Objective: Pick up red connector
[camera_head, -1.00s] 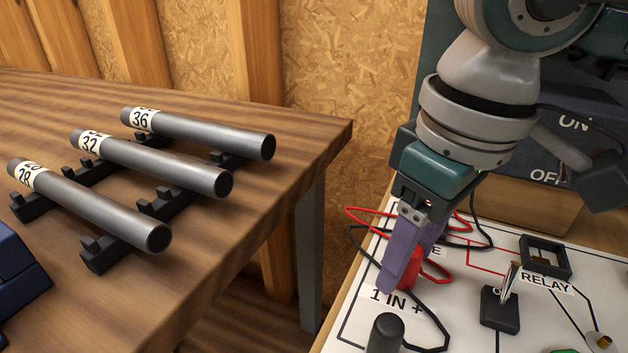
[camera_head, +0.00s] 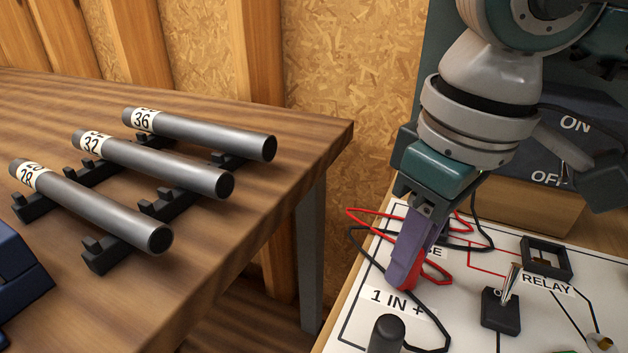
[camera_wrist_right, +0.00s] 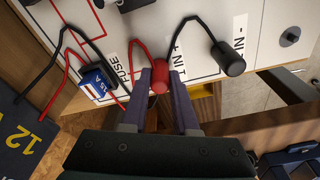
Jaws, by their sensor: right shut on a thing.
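My right gripper (camera_head: 407,285) is over the white circuit board (camera_head: 352,317), just above the "1 IN +" label. Its purple fingers are shut on the red connector (camera_head: 414,285), which is mostly hidden behind them in the head view. In the right wrist view, the red connector (camera_wrist_right: 159,80) sits between the two fingertips (camera_wrist_right: 160,88), with a red wire rising from it. I cannot tell whether the connector still touches the board. My left gripper is not in view.
A black connector (camera_head: 386,334) stands in front of the label. A relay (camera_head: 545,258) and a toggle switch (camera_head: 501,310) are to the right. Black and red wires loop behind my gripper. A wooden table (camera_head: 235,265) with several grey tubes is at left, a gap between.

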